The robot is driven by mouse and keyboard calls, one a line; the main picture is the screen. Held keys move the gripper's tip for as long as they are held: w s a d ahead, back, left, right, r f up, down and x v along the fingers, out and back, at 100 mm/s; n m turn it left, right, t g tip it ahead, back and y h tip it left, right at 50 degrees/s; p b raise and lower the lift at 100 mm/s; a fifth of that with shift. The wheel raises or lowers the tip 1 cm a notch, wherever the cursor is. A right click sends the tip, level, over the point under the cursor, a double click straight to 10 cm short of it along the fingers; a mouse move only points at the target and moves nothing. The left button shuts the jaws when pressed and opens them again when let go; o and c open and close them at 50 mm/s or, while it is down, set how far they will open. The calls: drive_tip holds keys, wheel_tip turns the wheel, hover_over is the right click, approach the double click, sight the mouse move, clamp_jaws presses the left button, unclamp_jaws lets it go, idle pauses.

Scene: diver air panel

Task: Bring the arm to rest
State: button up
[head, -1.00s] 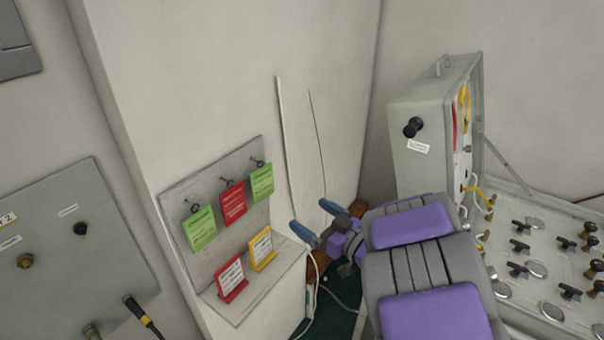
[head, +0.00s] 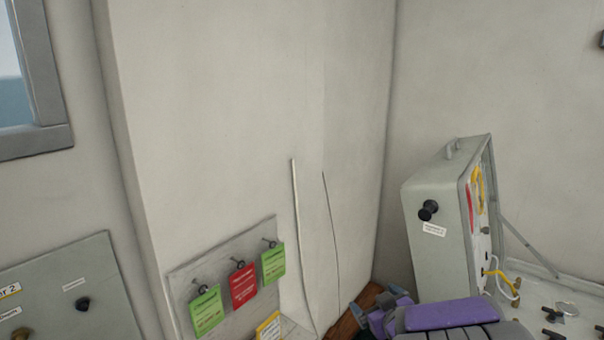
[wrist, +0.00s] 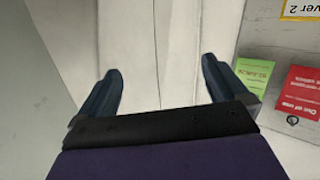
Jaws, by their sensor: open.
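My gripper (wrist: 158,92) is open and empty in the wrist view, its two dark blue fingers spread apart in front of a pale wall. In the head view my gripper (head: 362,312) is at the bottom, right of the tag board, with my purple and grey arm behind it. Part of the gripper and most of the arm are cut off by the lower edge there.
A grey board (head: 228,240) carries hanging green and red tags (head: 243,286). An open grey case (head: 440,225) with knobs stands at right. A grey panel (head: 65,285) is at left. Thin lines run down the wall.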

drive_tip(key=s+d+f+m+g+h+b, duration=0.1)
drive_tip(key=s+d+m+g+h, duration=0.2)
drive_tip(key=s, duration=0.4)
drive_tip(key=s+d+f+m+g+h, duration=0.2)
drive_tip(key=s+d+g+h, duration=0.15)
drive_tip(key=s, duration=0.35)
drive_tip(key=s+a+g+y+b, duration=0.1)
drive_tip(key=s+a+g, duration=0.3)
drive_tip(key=s, duration=0.9)
drive_tip(key=s+a+f+g+y+b, duration=0.1)
drive_tip(key=s+a+g+y, duration=0.2)
drive_tip(key=s, duration=1)
drive_tip(key=a+g, duration=0.1)
drive_tip(key=a, duration=0.1)
drive_tip(key=shift+a+f+g, duration=0.2)
drive_tip(key=shift+a+g, duration=0.15)
drive_tip(key=shift+a, duration=0.05)
